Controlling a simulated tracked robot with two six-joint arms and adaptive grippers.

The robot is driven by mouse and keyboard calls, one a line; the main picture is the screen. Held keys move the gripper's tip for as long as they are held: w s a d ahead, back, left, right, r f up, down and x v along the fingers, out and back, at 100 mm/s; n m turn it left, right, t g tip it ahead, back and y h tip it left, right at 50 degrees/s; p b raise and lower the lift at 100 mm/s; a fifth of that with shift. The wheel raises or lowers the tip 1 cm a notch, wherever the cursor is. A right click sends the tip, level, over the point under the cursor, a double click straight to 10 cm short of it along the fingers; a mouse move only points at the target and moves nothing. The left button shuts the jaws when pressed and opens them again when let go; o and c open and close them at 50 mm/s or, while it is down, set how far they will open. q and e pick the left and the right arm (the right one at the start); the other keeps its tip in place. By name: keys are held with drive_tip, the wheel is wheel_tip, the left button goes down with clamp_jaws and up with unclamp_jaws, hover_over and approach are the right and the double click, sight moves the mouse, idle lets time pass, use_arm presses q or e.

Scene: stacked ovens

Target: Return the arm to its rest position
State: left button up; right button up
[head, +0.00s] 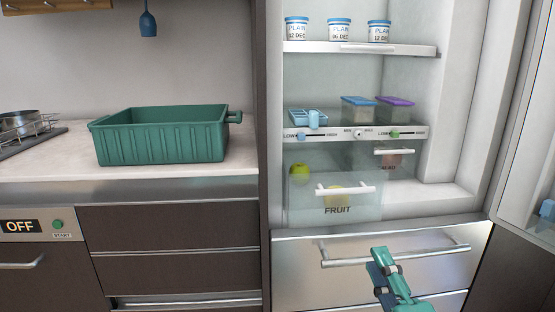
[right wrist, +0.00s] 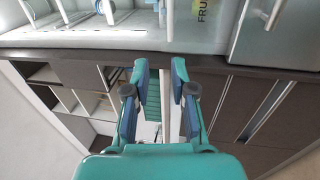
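My right gripper (head: 383,268) shows at the bottom right of the head view, in front of the steel drawer handle (head: 396,256) below the open fridge. My left gripper and arm are not in the head view.
The open fridge holds a clear FRUIT drawer (head: 300,208), shelf tubs (head: 340,30) and lidded boxes (head: 358,112). Its door (head: 530,130) stands open at right. A green crate (head: 160,140) sits on the left counter (head: 50,165), near a pan (head: 20,122).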

drive_tip(key=w+d+f+m+g, duration=0.1)
drive_tip(key=f+g, duration=0.2)
drive_tip(key=f, duration=0.7)
drive_tip(key=w+d+f+g+h, duration=0.1)
drive_tip(key=f+g, duration=0.1)
drive_tip(key=f, duration=0.8)
drive_tip(key=w+d+f+m+g, duration=0.1)
drive_tip(key=w+f+g, duration=0.15)
drive_tip(key=f, duration=0.85)
drive_tip(key=s+a+f+m+g, duration=0.1)
drive_tip(key=s+f+m+g, duration=0.2)
drive_tip(key=s+f, duration=0.35)
drive_tip(key=s+a+f+m+g, duration=0.1)
drive_tip(key=s+f+m+g, duration=0.25)
drive_tip(key=f, duration=0.65)
drive_tip(key=s+a+f+m+g+y, duration=0.35)
drive_tip(key=s+f+m+g, duration=0.2)
drive_tip(key=s+m, duration=0.6)
use_arm(q)
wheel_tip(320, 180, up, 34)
drive_tip(key=p, duration=3.4)
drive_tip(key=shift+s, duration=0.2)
use_arm(e)
wheel_tip(320, 180, up, 34)
drive_tip(key=w+m, duration=0.1)
drive_tip(key=shift+a+f+h, duration=0.25)
drive_tip(key=shift+a+h, duration=0.1)
drive_tip(key=shift+a, duration=0.05)
